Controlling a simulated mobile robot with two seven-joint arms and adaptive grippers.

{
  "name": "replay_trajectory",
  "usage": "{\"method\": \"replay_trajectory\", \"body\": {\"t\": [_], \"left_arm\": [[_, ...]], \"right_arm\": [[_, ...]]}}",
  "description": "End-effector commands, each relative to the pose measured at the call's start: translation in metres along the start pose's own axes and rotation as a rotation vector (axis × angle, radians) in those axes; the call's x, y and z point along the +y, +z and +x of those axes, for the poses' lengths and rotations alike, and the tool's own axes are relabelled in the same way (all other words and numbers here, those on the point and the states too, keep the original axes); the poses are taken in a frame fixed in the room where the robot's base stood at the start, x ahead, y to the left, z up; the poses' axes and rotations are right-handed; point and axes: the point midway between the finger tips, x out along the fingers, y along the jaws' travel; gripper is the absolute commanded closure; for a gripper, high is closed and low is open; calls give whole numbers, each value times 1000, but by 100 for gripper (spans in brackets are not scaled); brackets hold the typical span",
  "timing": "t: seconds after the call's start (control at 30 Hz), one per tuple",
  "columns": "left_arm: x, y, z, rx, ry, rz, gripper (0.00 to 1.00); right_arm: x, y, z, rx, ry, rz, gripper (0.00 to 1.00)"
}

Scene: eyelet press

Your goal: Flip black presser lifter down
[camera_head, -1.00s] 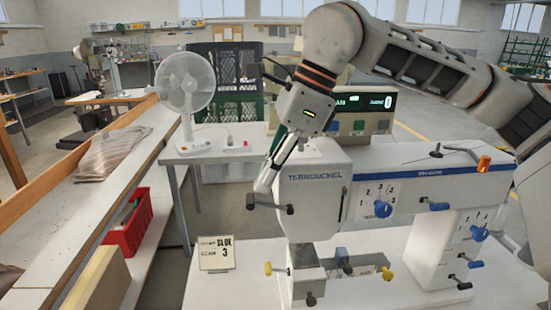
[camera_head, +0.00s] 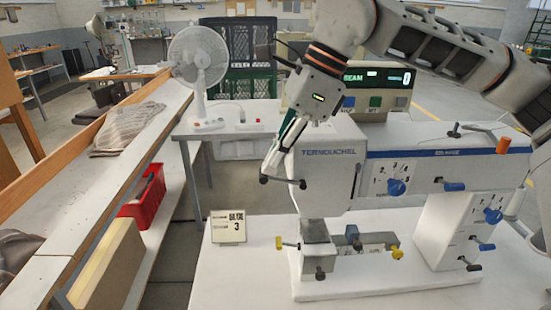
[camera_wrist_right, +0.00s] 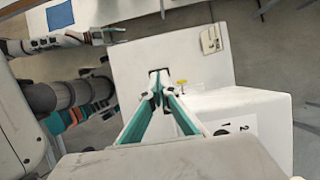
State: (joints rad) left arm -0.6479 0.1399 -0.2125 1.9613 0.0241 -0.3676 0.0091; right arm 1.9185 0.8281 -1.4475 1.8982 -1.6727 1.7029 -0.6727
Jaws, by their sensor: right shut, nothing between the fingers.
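The eyelet press (camera_head: 330,170) stands on the white table, its head end toward the left. The black presser lifter (camera_head: 284,181) is a dark bar with knobbed ends, nearly level, at the left end of the head. My right gripper (camera_head: 268,173) is shut and empty, pointing down with its fingertips at the lever's left part. I cannot tell whether they touch it. In the right wrist view the right gripper's tips (camera_wrist_right: 160,76) meet above the white table, and the lever is not clear. My left gripper (camera_wrist_right: 105,37) seems to show at upper left; its jaws are unclear.
A sign card (camera_head: 228,226) stands left of the press. Yellow (camera_head: 397,254) and blue (camera_head: 397,187) knobs stick out of the press. A display box (camera_head: 372,92) and a white fan (camera_head: 198,60) stand behind. The table front left is clear.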

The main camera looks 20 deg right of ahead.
Motion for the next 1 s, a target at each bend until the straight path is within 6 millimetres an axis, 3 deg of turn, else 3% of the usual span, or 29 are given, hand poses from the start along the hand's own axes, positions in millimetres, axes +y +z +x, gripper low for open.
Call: {"method": "replay_trajectory", "body": {"t": [0.6, 0.8, 1.0], "left_arm": [[-1, -5, -3, 1, -1, 0, 65], [-2, -16, -9, 5, -1, -1, 65], [-3, -15, -8, 6, -2, 1, 65]], "right_arm": [[1, 5, 14, 0, 2, -1, 100], [1, 8, 23, 147, -1, -3, 100], [0, 4, 36, 137, 1, 0, 100]]}}
